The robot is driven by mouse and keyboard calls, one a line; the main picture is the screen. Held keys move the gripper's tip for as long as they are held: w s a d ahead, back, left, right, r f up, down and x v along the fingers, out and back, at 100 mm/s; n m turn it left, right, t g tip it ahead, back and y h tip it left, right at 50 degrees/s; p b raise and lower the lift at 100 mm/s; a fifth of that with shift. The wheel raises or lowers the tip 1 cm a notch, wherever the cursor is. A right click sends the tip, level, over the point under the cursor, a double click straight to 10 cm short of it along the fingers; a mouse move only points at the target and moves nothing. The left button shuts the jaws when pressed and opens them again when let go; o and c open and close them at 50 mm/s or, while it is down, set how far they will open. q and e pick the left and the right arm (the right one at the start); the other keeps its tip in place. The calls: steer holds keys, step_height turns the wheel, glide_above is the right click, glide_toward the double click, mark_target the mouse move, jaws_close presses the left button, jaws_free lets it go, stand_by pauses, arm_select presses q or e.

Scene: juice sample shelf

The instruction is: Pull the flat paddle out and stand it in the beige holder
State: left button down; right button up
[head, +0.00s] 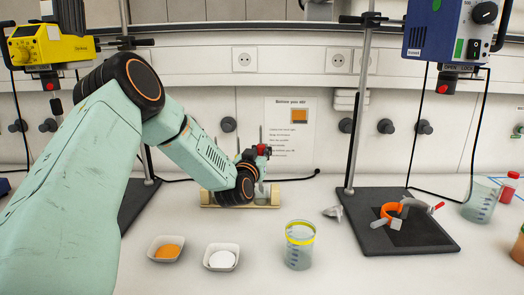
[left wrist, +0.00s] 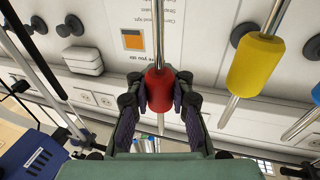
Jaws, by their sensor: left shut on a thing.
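My left gripper (head: 262,156) is shut on the red grip of a metal rod, which I take to be the flat paddle (head: 265,149). In the left wrist view the red grip (left wrist: 160,88) sits between both fingers of my left gripper (left wrist: 160,95). Its metal shaft runs through the grip. I cannot tell whether the paddle's lower end touches the holder. My right gripper is out of view.
Yellow-gripped (left wrist: 255,62) and blue-gripped (left wrist: 303,125) rods are beside the held one. A clear cup with a yellow band (head: 299,250) and two white dishes, one with orange powder (head: 166,249) and one with white (head: 221,258), stand in front. A stand base (head: 430,235) is at right.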

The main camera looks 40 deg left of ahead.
arm_select(q)
steer(key=shift+w+f, duration=0.1)
steer(key=shift+f, duration=0.15)
steer(key=shift+f+b, duration=0.9)
steer(key=shift+f, duration=0.3)
steer(key=c, duration=1.1)
jaws_free()
steer(key=v, duration=1.2)
